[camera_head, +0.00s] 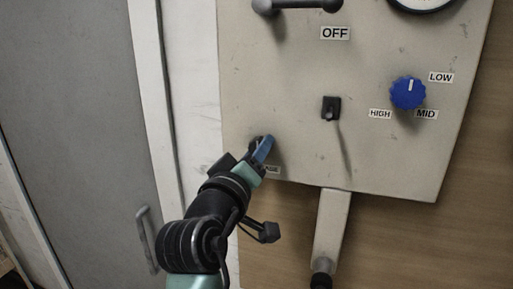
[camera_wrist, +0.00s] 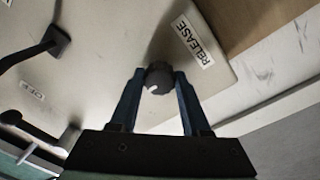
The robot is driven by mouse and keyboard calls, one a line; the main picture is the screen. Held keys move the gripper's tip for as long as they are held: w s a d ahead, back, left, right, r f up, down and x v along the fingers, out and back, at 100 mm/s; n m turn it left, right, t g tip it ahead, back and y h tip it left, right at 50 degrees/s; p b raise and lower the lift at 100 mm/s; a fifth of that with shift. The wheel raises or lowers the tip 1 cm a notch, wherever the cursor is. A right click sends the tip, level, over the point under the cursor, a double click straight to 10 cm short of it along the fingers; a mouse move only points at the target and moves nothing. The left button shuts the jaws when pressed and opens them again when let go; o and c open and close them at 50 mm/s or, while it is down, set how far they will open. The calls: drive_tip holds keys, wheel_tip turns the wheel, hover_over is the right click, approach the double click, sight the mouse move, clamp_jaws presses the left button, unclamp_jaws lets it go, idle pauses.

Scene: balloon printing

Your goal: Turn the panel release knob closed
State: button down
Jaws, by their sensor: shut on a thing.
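The panel release knob (camera_wrist: 159,78) is a small dark round knob with a pale mark, on the beige panel (camera_head: 290,95). In the wrist view it sits between the two blue fingertips of my gripper (camera_wrist: 158,84), which are shut on its sides. The "RELEASE" label (camera_wrist: 194,40) is beside it. In the head view my gripper (camera_head: 262,150) reaches the panel's lower left, and it hides most of the knob and part of the label.
A black toggle switch (camera_head: 331,107) and a blue LOW/MID/HIGH dial (camera_head: 408,92) are to the right. A dark lever handle (camera_head: 296,5) is above the "OFF" label (camera_head: 335,33). A beige post with a nozzle (camera_head: 331,230) hangs below the panel. A grey door (camera_head: 75,130) stands at left.

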drive_tip(key=shift+f, duration=0.1)
idle(0.4)
drive_tip(key=shift+c, duration=1.8)
unclamp_jaws()
drive_tip(key=b+v, duration=0.5)
drive_tip(key=v, duration=0.8)
drive_tip(key=shift+d, duration=0.1)
